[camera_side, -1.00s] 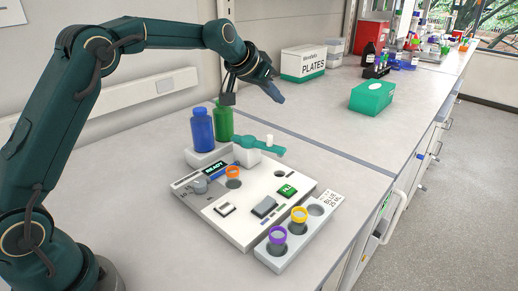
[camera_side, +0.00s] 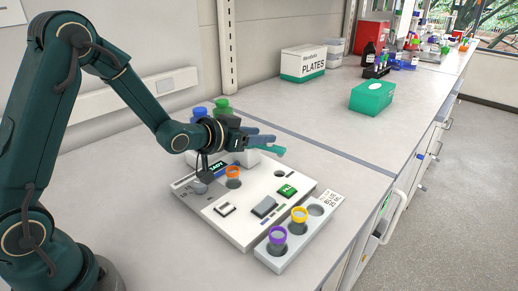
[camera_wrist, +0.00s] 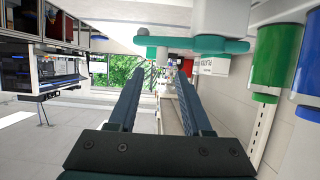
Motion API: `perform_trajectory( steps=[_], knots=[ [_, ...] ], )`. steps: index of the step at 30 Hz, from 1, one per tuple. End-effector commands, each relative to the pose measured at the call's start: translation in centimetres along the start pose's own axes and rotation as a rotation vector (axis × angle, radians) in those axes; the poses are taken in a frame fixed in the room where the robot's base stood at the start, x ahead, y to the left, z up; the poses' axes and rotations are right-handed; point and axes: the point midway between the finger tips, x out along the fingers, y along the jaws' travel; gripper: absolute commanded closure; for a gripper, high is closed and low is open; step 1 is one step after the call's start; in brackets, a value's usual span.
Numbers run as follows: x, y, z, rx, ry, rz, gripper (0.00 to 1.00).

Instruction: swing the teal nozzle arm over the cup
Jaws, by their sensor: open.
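The teal nozzle arm (camera_side: 271,149) shows only its tip in the side view, pointing right; my gripper hides the rest. In the wrist view the teal nozzle arm (camera_wrist: 205,46) lies across the top, beyond my fingertips. My gripper (camera_side: 264,138) is low beside the nozzle arm, with its fingers pointing right. In the wrist view my gripper (camera_wrist: 158,76) is open, with nothing between its fingers. Whether a finger touches the nozzle arm I cannot tell. An orange-rimmed cup (camera_side: 233,171) stands on the white machine (camera_side: 238,208), left of the nozzle tip.
A blue bottle (camera_side: 199,111) and a green bottle (camera_side: 221,106) stand behind my wrist. A white rack (camera_side: 278,262) at the front holds a purple-rimmed cup (camera_side: 278,236) and a yellow-rimmed cup (camera_side: 299,215). A green box (camera_side: 372,98) stands farther back. The bench between is clear.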

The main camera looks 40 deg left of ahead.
Motion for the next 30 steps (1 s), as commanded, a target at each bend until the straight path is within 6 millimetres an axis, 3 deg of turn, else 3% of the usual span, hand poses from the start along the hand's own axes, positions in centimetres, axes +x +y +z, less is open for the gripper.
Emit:
perform_trajectory(
  steps=[5,18,28,29,30],
  knots=[
    [0.4,-0.1,0.4,0.000,-0.013,-0.002,0.51],
    [4.5,-0.1,0.5,0.000,-0.014,-0.003,0.51],
    [4.8,-0.1,0.5,0.000,-0.014,-0.004,0.51],
    [4.8,-0.1,0.5,0.000,-0.014,-0.004,0.54],
    [4.8,-0.1,0.5,0.000,-0.014,-0.004,0.70]
  ],
)
